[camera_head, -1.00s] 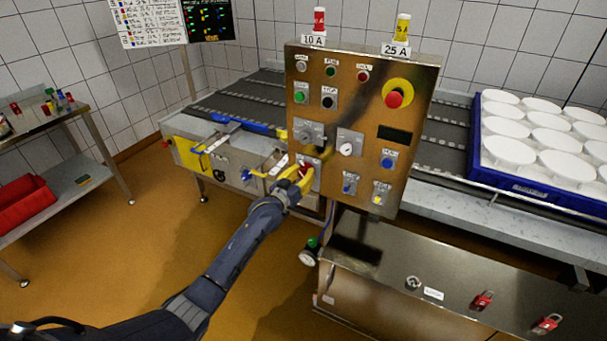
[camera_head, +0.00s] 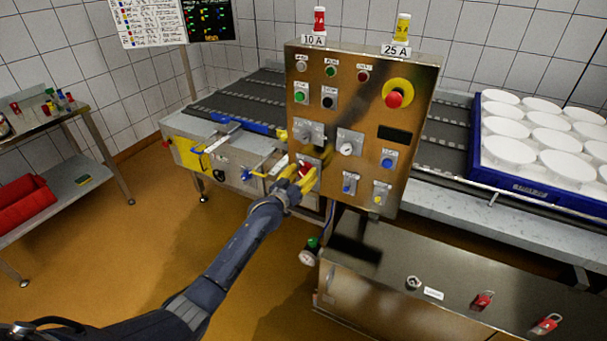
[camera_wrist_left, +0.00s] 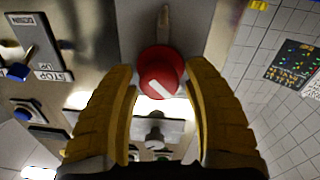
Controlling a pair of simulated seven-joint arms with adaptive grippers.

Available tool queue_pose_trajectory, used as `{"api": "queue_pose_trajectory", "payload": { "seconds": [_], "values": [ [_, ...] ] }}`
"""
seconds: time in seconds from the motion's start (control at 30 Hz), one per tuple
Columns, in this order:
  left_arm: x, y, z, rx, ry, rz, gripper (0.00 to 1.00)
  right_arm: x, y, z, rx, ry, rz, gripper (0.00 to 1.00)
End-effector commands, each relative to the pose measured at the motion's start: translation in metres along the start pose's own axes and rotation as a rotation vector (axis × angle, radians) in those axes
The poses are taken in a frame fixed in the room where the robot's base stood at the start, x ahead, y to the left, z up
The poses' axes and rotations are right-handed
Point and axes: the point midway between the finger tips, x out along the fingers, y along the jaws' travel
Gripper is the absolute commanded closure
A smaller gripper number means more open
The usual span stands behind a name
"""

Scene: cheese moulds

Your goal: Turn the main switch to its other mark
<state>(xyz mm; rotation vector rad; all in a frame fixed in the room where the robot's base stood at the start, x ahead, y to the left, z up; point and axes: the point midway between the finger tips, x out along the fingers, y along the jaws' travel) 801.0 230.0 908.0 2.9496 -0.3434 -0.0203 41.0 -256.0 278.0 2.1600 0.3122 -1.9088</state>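The main switch (camera_head: 305,171) is a red knob low on the left side of the steel control panel (camera_head: 362,112). My left gripper (camera_head: 301,176) has yellow fingers, one on each side of the knob. In the wrist view the left gripper (camera_wrist_left: 160,80) is spread, with the knob between its tips. The gaps look narrow, and whether a finger touches is unclear. Fingers partly hide the switch in the head view. My right gripper is out of view.
Other controls sit close by: a grey rotary knob (camera_head: 307,132), a gauge (camera_head: 347,149), blue button (camera_head: 388,162) and red emergency stop (camera_head: 394,99). A conveyor (camera_head: 240,97) runs behind the panel. A blue crate (camera_head: 527,187) of white moulds stands right. A steel cabinet (camera_head: 400,262) is below.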

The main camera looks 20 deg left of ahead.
Motion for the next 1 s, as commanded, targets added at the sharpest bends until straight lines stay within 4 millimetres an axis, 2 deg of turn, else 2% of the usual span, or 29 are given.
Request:
{"api": "queue_pose_trajectory", "payload": {
  "seconds": [0.3, 0.47, 1.0],
  "values": [
    [-0.001, 0.000, 0.002, 0.001, -0.003, 0.000, 0.41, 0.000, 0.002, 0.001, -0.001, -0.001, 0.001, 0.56],
    [-0.009, 0.000, 0.002, 0.000, -0.003, 0.000, 0.41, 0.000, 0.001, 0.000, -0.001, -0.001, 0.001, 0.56],
    [-0.093, 0.000, 0.001, 0.001, -0.003, 0.000, 0.41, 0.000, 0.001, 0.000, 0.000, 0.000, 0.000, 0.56]
  ]
}}
